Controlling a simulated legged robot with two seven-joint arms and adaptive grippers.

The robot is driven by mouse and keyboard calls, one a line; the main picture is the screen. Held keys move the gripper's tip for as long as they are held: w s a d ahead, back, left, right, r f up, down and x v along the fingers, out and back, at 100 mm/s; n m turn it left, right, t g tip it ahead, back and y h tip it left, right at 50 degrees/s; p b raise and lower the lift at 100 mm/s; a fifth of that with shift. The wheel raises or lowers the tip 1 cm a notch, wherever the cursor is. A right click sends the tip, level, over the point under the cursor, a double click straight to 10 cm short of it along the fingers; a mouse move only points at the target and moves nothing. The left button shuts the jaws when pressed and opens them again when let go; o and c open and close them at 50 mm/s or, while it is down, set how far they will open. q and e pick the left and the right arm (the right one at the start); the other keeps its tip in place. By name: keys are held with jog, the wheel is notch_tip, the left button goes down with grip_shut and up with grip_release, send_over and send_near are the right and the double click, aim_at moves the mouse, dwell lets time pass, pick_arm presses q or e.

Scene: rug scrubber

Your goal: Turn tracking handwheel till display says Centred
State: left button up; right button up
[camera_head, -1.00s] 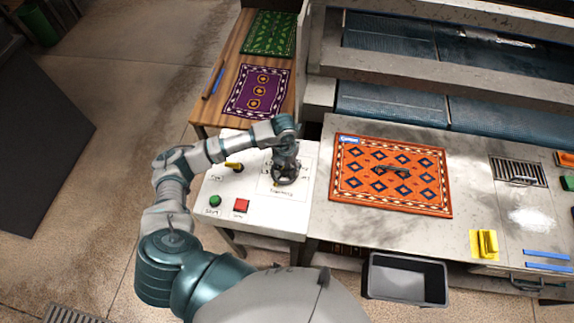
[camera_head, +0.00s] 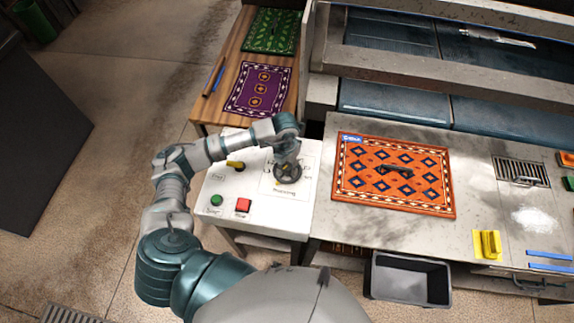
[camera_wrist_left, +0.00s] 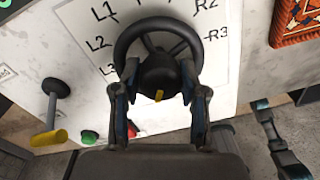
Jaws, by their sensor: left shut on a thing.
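The tracking handwheel (camera_wrist_left: 127,38) is a black wheel with a dark hub on a white panel (camera_wrist_left: 75,25). In the left wrist view, marks such as L1, L2, L3, R2 and R3 are printed around it. A yellow mark (camera_wrist_left: 159,96) shows on the hub's near side. My left gripper (camera_wrist_left: 158,88) is shut on the hub, one finger on each side. In the head view the left gripper (camera_head: 287,165) covers part of the handwheel (camera_head: 288,174). I cannot read any display saying Centred.
A yellow-handled lever (camera_head: 236,166), a green button (camera_head: 216,200) and a red button (camera_head: 243,205) share the panel. An orange rug (camera_head: 440,195) lies on the grey table to the right. A purple rug (camera_head: 257,91) lies behind. A dark bin (camera_head: 409,293) stands below.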

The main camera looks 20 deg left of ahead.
aim_at(286, 163)
pick_arm(q)
jog(key=o, duration=1.1)
jog(key=shift+o, duration=0.2)
jog(key=shift+r, duration=0.1)
notch_tip(286, 163, up, 12)
jog(key=shift+a, duration=0.25)
pick_arm(e)
jog(key=shift+a, duration=0.45)
pick_arm(q)
jog(key=shift+f, duration=0.2)
